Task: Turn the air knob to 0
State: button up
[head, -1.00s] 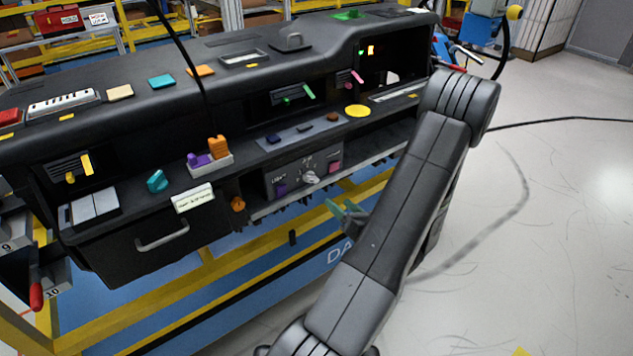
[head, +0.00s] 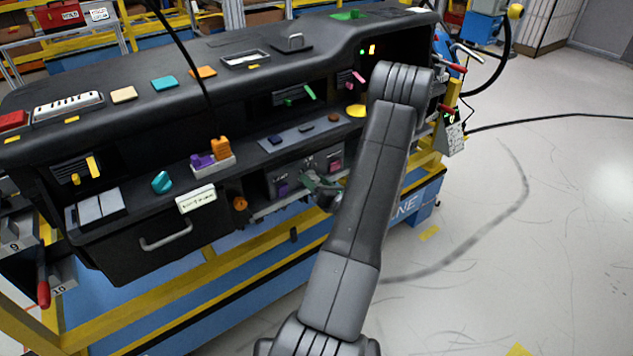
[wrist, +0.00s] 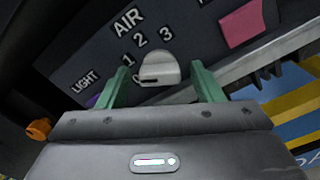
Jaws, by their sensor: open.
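The air knob (wrist: 158,68) is a pale grey dial on the dark panel below the word AIR, with 1, 2 and 3 printed around its upper side. The 0 is not clearly readable, and I cannot tell which number the knob points at. My gripper (wrist: 161,74) has two green fingers, open, one on each side of the knob with gaps showing between. Whether the fingers are deep enough to reach around it is unclear. In the head view my gripper (head: 318,184) is in front of the control panel (head: 283,176) and hides the knob.
A purple button (wrist: 94,101) by the LIGHT label lies left of the knob, and a pink button (wrist: 241,24) lies to the right. An orange knob (head: 240,203) sits on the dashboard left of the panel. A ledge (wrist: 235,80) runs close beside the right finger.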

jog(key=shift+c, duration=0.4)
jog(key=c, duration=0.9)
jog(key=shift+f+b, duration=0.1)
jog(key=shift+b, duration=0.35)
jog(key=n+b, duration=0.1)
jog(key=b, duration=0.1)
jog(key=n+b, duration=0.1)
jog(key=b, duration=0.1)
jog(key=shift+f+n, duration=0.2)
jog(key=shift+n, duration=0.1)
jog(key=n+b, duration=0.2)
jog(key=b, duration=0.1)
jog(key=shift+r, duration=0.1)
jog(key=shift+r+n+b, duration=0.1)
jog(key=shift+n+b, duration=0.4)
jog(key=shift+b, duration=0.05)
jog(key=shift+r, duration=0.1)
